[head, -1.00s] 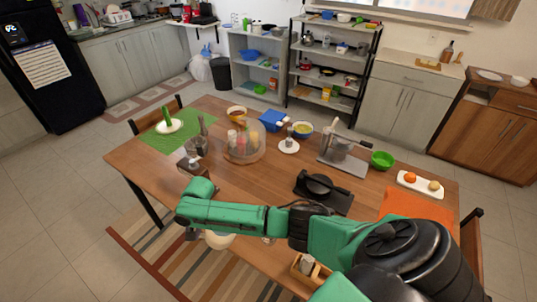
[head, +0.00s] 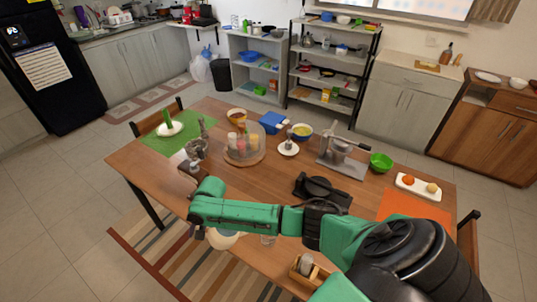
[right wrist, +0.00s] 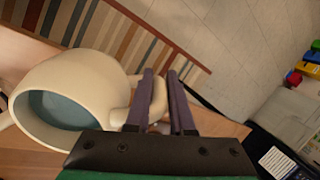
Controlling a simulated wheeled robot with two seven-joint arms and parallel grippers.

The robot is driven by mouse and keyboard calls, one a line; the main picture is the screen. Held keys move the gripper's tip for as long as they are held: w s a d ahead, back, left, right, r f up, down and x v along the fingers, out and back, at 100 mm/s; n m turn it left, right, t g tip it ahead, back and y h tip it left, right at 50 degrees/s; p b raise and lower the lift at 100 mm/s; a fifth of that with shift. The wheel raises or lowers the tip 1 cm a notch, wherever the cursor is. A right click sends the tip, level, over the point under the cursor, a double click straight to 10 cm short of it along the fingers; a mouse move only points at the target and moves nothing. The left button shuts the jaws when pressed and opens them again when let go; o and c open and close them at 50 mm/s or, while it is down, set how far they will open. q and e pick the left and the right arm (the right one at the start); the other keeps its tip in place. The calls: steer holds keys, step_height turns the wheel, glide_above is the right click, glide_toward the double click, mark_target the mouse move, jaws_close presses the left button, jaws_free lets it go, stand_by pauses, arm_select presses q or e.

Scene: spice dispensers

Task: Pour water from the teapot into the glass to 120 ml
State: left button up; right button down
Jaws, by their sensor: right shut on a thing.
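The cream teapot (right wrist: 85,90) fills the left of the right wrist view, its open top showing bluish water inside. My right gripper (right wrist: 160,75) is shut on the teapot's handle (right wrist: 158,98). In the head view the teapot (head: 223,240) shows partly below my green right forearm, at the table's front edge. A small clear vessel, seemingly the glass (head: 268,239), shows just below my forearm, mostly hidden; its water level cannot be seen. My left gripper is not in view.
A wooden holder (head: 305,270) stands near the front edge. A clear dome (head: 243,145) with bottles, a grinder (head: 195,152), a black press (head: 322,188) and a green bowl (head: 381,162) stand on the table. A striped rug (head: 165,250) lies on the floor.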

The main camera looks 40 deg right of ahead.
steer(key=shift+d+r, duration=0.1)
steer(key=shift+r, duration=0.2)
steer(key=shift+s+d+r+y+p, duration=0.2)
steer(key=shift+d+r+y+p, duration=0.15)
steer(key=shift+r, duration=0.1)
steer(key=shift+r+t, duration=0.15)
steer(key=shift+t, duration=0.15)
steer(key=shift+s+d+r+y, duration=0.2)
steer(key=shift+d+r+y, duration=0.05)
steer(key=shift+d+r, duration=0.1)
stand_by(0.5)
steer(key=shift+s+r, duration=0.1)
steer(key=shift+r, duration=0.05)
steer(key=shift+s+d+r+t+y+p, duration=0.3)
steer(key=shift+d+r+t+y, duration=0.1)
steer(key=shift+d+r+y, duration=0.15)
stand_by(1.4)
